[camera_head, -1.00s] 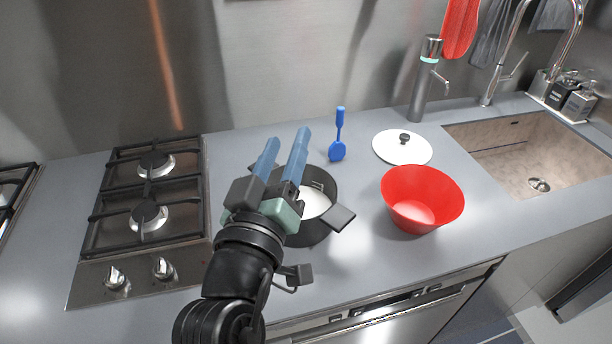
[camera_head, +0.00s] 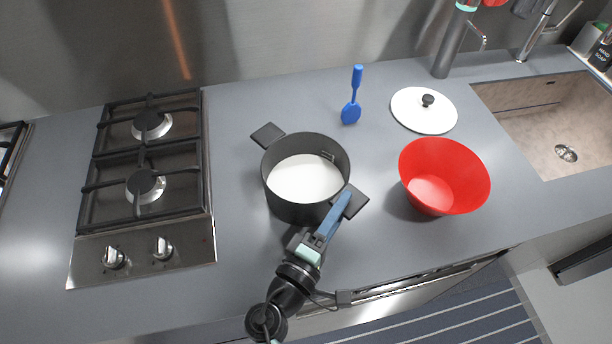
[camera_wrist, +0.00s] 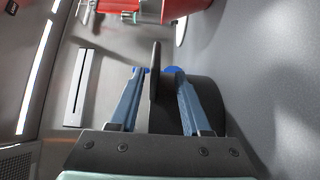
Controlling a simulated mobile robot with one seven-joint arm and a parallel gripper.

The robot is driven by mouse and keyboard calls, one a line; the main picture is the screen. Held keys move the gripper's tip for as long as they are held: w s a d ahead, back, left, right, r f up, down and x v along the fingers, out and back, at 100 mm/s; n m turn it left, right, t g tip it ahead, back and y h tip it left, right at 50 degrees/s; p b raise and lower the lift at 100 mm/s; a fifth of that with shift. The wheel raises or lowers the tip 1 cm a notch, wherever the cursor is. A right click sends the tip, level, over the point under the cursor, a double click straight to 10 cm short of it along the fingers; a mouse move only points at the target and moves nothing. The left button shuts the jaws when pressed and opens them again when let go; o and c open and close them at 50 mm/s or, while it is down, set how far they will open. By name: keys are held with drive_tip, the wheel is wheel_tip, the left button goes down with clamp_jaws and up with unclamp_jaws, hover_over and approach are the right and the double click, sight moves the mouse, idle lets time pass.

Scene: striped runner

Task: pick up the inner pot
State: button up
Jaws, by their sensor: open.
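The inner pot appears to be the dark round pot (camera_head: 290,211) with a white inside and two flat black handles, standing upright on the counter in the head view. My gripper (camera_head: 342,200) is at its right-hand handle (camera_head: 358,204), coming from the front. In the wrist view my gripper (camera_wrist: 158,73) is open, and the dark handle (camera_wrist: 155,85) shows edge-on between the two blue fingers. The pot's dark wall (camera_wrist: 208,100) shows behind the right finger. Whether a finger touches the handle cannot be told.
A red bowl (camera_head: 455,185) stands close to the right of the pot. A white lid (camera_head: 420,112) and a blue spatula (camera_head: 351,105) lie behind. A gas hob (camera_head: 150,165) is at the left, a sink (camera_head: 550,125) at the right. The counter between hob and pot is clear.

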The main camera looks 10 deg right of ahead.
sight(353, 186)
drive_tip(key=shift+r+p+x, duration=0.15)
drive_tip(key=shift+p+x, duration=0.35)
drive_tip(key=shift+x, duration=1.1)
drive_tip(key=shift+r+p+x, duration=0.15)
drive_tip(key=shift+p+x, duration=0.35)
drive_tip(key=shift+x, duration=1.05)
clamp_jaws()
drive_tip(key=shift+a, duration=0.1)
drive_tip(key=shift+r, duration=0.1)
